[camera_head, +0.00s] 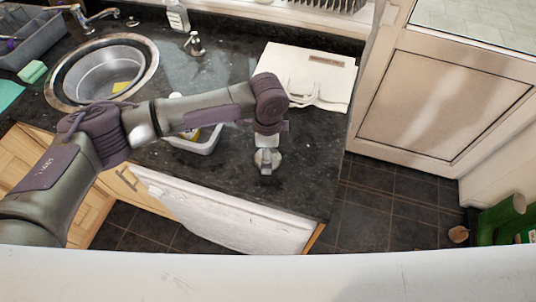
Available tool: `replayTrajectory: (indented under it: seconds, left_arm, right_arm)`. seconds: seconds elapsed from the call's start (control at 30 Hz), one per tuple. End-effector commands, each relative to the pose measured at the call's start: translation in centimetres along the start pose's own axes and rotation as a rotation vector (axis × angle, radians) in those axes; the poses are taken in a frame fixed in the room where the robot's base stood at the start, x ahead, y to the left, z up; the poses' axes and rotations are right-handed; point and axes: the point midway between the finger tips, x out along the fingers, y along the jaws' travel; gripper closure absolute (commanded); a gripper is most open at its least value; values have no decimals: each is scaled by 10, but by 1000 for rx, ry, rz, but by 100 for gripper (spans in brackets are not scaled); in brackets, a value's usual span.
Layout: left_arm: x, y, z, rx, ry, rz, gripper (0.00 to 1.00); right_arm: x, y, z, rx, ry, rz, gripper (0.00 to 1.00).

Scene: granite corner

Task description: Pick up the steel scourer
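My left arm reaches in from the left over the dark counter. Its gripper (267,161) points down near the counter's front edge. Its fingers are small and seen from above, so I cannot tell whether they are open or shut. I cannot make out the steel scourer for certain. A small grey tub (198,145) sits on the counter left of the gripper, partly hidden by my forearm, with something yellow in it. My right gripper is not in view.
A round steel sink (148,57) with a yellow item inside is at the left. A green sponge (32,71) lies beside it. A white board (335,82) with white pieces on it lies behind the gripper. The counter right of the gripper (315,150) is clear.

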Motion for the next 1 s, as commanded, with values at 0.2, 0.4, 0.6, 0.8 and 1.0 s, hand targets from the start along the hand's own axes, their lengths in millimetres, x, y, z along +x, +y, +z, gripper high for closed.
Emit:
replayTrajectory:
  seconds: [0.2, 0.4, 0.6, 0.8, 1.0]
  left_arm:
    - [21, 0, 0, 0, 0, 0, 0]
    - [22, 0, 0, 0, 0, -1, 0]
    - [22, 0, 0, 0, 0, -1, 30]
    - [22, 0, 0, 0, 0, -1, 49]
    - [22, 0, 0, 0, 0, -1, 50]
  right_arm:
    - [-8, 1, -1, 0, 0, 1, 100]
    - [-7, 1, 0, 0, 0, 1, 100]
    - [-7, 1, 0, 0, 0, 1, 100]
    - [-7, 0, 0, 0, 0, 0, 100]
    - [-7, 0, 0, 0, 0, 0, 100]
